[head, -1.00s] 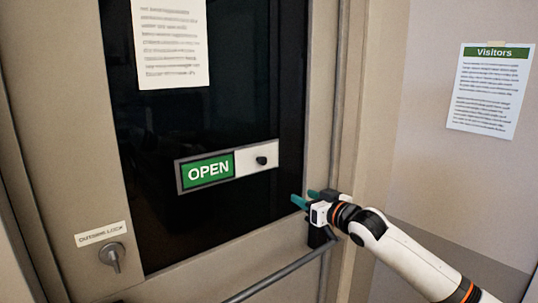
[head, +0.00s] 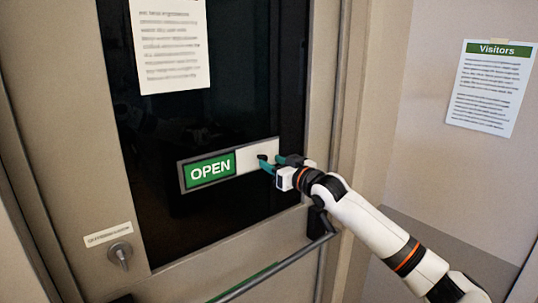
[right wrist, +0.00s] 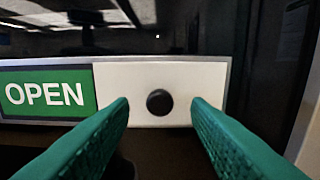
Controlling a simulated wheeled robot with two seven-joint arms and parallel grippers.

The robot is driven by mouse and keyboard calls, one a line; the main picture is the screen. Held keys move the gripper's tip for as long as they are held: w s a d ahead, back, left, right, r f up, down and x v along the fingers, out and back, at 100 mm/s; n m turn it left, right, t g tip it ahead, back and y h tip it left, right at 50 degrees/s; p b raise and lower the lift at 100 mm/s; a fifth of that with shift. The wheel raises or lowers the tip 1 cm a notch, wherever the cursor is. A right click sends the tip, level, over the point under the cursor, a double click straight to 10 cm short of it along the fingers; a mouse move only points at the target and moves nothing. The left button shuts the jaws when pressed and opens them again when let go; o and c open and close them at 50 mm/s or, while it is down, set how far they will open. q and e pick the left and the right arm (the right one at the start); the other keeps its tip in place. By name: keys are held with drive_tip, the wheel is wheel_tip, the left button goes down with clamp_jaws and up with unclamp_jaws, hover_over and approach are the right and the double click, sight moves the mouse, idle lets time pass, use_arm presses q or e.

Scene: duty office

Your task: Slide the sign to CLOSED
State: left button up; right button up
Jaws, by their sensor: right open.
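The sliding sign (head: 210,170) is on the dark door window and shows a green OPEN panel at its left. A pale slider plate (head: 246,155) covers its right part. In the right wrist view the plate (right wrist: 190,78) carries a round black knob (right wrist: 159,102). My right gripper (head: 270,163) is at the right end of the sign. Its teal fingers are open, one on each side of the knob in the right wrist view (right wrist: 160,108), with gaps between them and the knob. I cannot tell whether the fingertips reach past it. My left gripper is not in view.
A push bar (head: 275,266) crosses the door below the sign. A lock knob (head: 119,252) with a label is at the lower left. A paper notice (head: 170,45) hangs above the sign. A Visitors sheet (head: 491,90) is on the right wall.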

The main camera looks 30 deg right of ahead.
drive_tip(key=shift+w+a+p, duration=0.1)
drive_tip(key=shift+w+p, duration=0.2)
drive_tip(key=shift+w, duration=0.9)
drive_tip(key=shift+c, duration=0.4)
clamp_jaws()
